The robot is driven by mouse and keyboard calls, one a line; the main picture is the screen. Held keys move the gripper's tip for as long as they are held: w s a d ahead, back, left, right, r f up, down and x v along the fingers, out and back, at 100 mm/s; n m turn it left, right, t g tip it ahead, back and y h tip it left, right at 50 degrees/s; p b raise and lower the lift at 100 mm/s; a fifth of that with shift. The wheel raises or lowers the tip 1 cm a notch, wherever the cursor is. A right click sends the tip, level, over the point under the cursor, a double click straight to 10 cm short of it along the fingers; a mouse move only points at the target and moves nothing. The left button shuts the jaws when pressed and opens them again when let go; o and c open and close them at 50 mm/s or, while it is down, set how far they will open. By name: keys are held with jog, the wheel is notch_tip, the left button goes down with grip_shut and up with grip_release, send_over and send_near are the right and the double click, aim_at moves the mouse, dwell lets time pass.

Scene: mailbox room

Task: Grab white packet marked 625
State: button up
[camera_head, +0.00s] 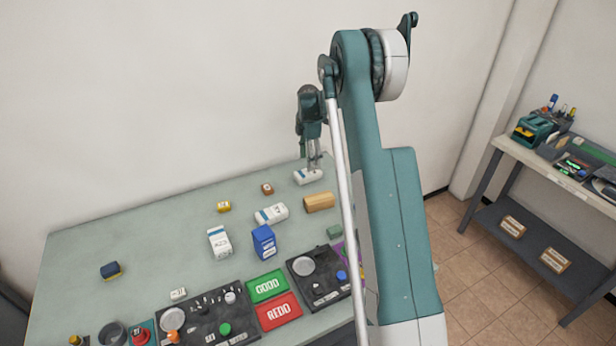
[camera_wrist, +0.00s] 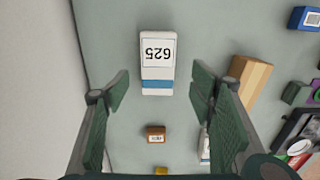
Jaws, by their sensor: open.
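The white packet marked 625 (camera_wrist: 157,68) lies flat on the table in the wrist view, its number upside down, with a blue band at its lower end. It sits beyond my open fingertips and between their lines. In the head view the same packet (camera_head: 308,176) lies at the table's back right edge, just below my gripper (camera_head: 314,158). My gripper also shows in the wrist view (camera_wrist: 160,88), with both fingers spread wide and nothing between them. I cannot tell the exact gap between fingers and packet.
A tan wooden block (camera_head: 320,202) and a small brown block (camera_head: 267,189) lie near the packet. Two more white packets (camera_head: 271,214) (camera_head: 219,242) and a blue box (camera_head: 264,242) stand farther forward. GOOD and REDO pads (camera_head: 267,287) (camera_head: 279,311) lie at the front.

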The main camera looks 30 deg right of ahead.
aim_at(308, 175)
jog(key=shift+f, duration=0.1)
jog(key=shift+f, duration=1.2)
jog(key=shift+f, duration=0.1)
jog(key=shift+w+f+b, duration=0.2)
jog(key=shift+f+b, duration=0.3)
jog(key=shift+f, duration=2.05)
jog(key=shift+c, duration=0.5)
jog(key=c, duration=0.9)
